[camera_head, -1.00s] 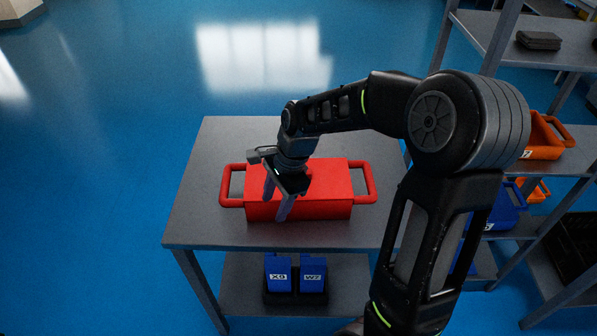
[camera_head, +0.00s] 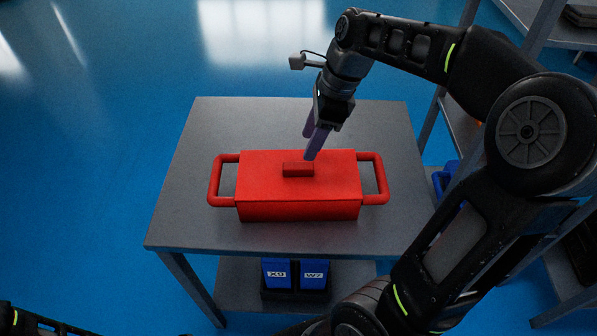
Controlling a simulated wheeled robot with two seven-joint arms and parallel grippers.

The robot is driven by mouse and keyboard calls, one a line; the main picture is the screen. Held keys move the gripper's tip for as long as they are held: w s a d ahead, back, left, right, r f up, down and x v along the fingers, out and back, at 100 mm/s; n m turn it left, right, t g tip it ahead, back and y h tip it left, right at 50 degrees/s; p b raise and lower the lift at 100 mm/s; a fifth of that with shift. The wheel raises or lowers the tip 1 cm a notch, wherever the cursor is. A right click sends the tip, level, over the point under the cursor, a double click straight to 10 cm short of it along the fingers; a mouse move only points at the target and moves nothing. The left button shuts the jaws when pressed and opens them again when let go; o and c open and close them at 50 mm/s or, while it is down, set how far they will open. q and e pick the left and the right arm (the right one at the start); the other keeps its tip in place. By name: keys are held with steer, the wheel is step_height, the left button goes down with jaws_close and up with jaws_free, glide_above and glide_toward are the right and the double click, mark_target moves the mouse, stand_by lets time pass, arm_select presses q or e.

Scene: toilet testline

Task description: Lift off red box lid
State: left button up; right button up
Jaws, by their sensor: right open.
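The red box (camera_head: 298,210) stands on the grey table (camera_head: 215,135), with a loop handle at its left and right ends. Its red lid (camera_head: 262,180) is on, and a small raised lid grip (camera_head: 297,169) is at the middle of the top. My right gripper (camera_head: 310,148) points down at the back edge of the lid, just behind and right of the lid grip. It is open with nothing between its fingers. Whether the fingertips touch the lid cannot be told. My left gripper is not seen; only part of the left arm shows at the bottom left.
Blue bins (camera_head: 293,273) labelled X9 and W7 sit on the table's lower shelf. Grey shelving with a blue bin stands close on the right, partly behind my right arm. The tabletop around the box is clear.

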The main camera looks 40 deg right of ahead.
mark_target(298, 165)
steer(key=shift+x, duration=1)
steer(key=x, duration=0.5)
steer(key=shift+a+f, duration=0.1)
steer(key=shift+a, duration=0.05)
steer(key=shift+s, duration=0.1)
steer(key=shift+c, duration=0.2)
jaws_close()
